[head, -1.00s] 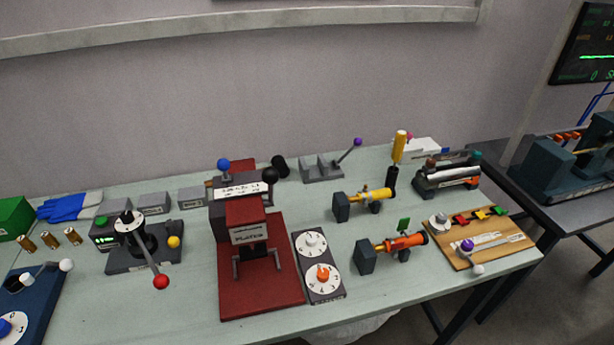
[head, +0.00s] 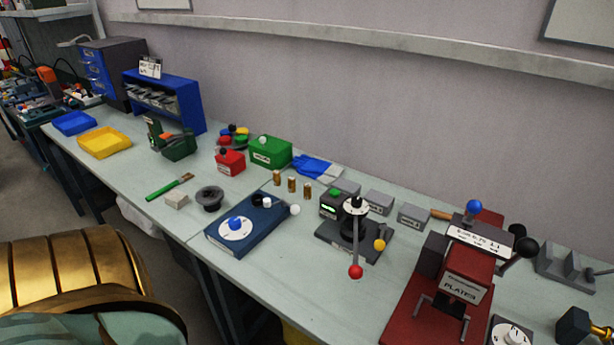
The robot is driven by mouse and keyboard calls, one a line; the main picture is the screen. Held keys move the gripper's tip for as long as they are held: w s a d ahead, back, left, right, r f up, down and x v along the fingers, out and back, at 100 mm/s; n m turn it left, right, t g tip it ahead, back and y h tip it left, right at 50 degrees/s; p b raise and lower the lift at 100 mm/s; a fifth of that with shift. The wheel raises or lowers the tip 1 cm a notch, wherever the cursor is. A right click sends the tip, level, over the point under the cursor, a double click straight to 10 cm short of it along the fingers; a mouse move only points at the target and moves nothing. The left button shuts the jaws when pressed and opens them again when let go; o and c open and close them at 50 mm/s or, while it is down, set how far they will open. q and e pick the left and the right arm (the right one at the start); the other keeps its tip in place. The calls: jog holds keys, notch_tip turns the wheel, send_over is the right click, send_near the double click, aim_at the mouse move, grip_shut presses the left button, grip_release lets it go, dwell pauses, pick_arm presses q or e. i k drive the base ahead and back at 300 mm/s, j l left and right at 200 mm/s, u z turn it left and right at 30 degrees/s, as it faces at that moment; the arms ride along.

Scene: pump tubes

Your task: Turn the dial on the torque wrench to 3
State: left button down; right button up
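I cannot make out a torque wrench for certain in the head view. A blue box (head: 262,222) on the bench carries a round white dial with a blue knob (head: 235,224); its marks are too small to read. A grey box with a white dial (head: 511,335) is cut off by the bottom edge at the right. A dark stand (head: 352,241) has a white disc (head: 355,206) on top and a lever ending in a red ball. Neither of my grippers is in view.
The pale green bench (head: 315,283) runs from far left to lower right. A red press marked PLATES (head: 462,277) stands at the right. A green box (head: 271,152), blue gloves (head: 315,167), a yellow tray (head: 105,142) and a blue rack (head: 163,98) stand further left. The bench's front middle is clear.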

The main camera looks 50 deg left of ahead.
aim_at(356, 201)
jog(key=u, duration=1.15)
